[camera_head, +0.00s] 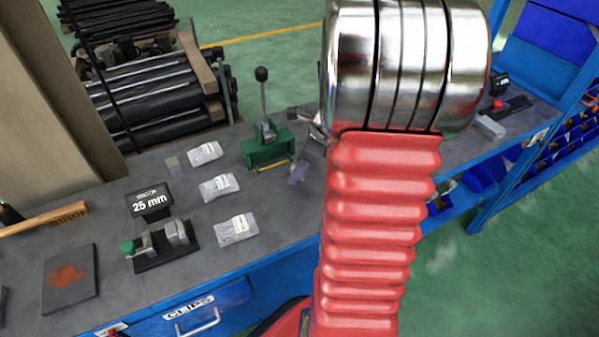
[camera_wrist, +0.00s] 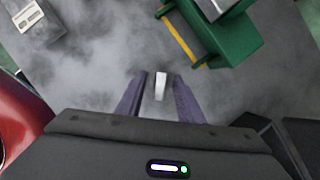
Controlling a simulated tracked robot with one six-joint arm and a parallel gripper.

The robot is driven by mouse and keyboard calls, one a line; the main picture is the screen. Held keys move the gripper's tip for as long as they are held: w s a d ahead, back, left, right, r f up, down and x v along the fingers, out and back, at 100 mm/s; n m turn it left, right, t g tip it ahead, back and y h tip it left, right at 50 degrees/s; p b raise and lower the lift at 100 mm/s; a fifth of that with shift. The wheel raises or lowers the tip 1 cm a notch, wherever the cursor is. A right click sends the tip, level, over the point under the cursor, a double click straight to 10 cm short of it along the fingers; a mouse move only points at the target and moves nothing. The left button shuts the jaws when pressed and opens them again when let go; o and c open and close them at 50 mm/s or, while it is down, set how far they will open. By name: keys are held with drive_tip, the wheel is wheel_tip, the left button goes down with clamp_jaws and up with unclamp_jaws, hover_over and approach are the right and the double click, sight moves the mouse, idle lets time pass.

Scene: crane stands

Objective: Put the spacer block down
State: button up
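My gripper (camera_wrist: 160,78) has its two purple fingers apart, with a small pale block (camera_wrist: 161,86), seemingly the spacer block, between them. A gap shows on each side of the block, so the fingers do not appear to touch it. I cannot tell for sure whether it rests on the grey bench top. In the head view my gripper (camera_head: 298,174) is low over the bench, just right of the green lever press (camera_head: 266,150); the block there is not discernible. The press also shows at the upper right of the wrist view (camera_wrist: 228,38).
A "25 mm" sign (camera_head: 149,203) stands behind a green-knobbed fixture (camera_head: 160,248). A dark plate (camera_head: 70,278) lies at left. My arm hides the bench's middle right.

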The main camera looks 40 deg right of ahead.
drive_tip(key=shift+c, duration=0.2)
clamp_jaws()
drive_tip(key=shift+r, duration=0.15)
idle(0.4)
wheel_tip(320, 180, up, 10)
drive_tip(key=shift+f, duration=0.1)
idle(0.4)
idle(0.8)
